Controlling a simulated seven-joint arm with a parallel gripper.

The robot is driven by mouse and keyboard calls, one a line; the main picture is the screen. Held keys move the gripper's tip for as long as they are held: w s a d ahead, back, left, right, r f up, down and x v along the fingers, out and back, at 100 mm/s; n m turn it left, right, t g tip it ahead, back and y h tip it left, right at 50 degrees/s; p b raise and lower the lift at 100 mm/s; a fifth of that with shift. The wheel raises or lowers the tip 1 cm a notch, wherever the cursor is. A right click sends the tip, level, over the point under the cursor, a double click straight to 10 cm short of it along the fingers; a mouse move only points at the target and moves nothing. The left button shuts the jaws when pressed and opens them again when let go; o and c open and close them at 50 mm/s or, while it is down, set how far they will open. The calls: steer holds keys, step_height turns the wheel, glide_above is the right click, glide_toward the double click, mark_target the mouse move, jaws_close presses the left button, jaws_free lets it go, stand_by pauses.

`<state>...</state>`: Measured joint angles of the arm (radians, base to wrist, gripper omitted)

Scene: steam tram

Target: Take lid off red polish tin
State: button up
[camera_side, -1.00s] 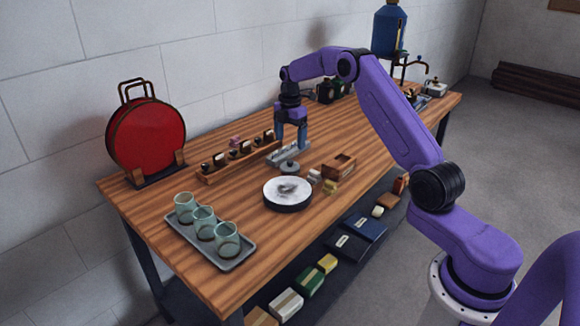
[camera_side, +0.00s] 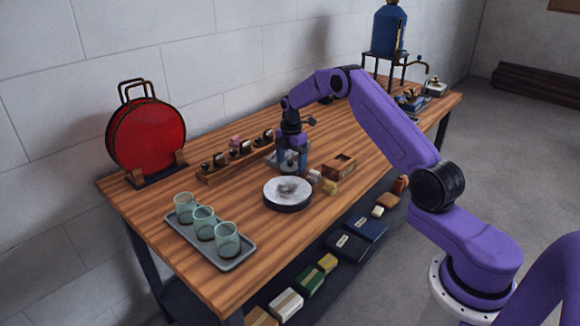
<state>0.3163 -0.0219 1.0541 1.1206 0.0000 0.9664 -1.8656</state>
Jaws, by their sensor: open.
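I cannot clearly make out a red polish tin. My gripper (camera_side: 291,168) points down, open, low over a grey tray (camera_side: 274,160) in the middle of the bench. Its fingers are at a small round grey knobbed piece, which they now mostly hide; I cannot tell whether they touch it or whether it is the tin's lid. A round, dark-sided dish (camera_side: 288,194) with a whitish, smeared top stands just in front of my gripper. A small pinkish-red item (camera_side: 235,141) shows behind the wooden rack.
The wooden rack (camera_side: 225,170) with several small dark pieces lies left of my gripper. A wooden box (camera_side: 339,166) and small blocks (camera_side: 330,188) sit to the right. A tray (camera_side: 239,260) of green cups is at front left, a red disc (camera_side: 150,137) behind it.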

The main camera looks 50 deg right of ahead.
steer(key=c, duration=0.8)
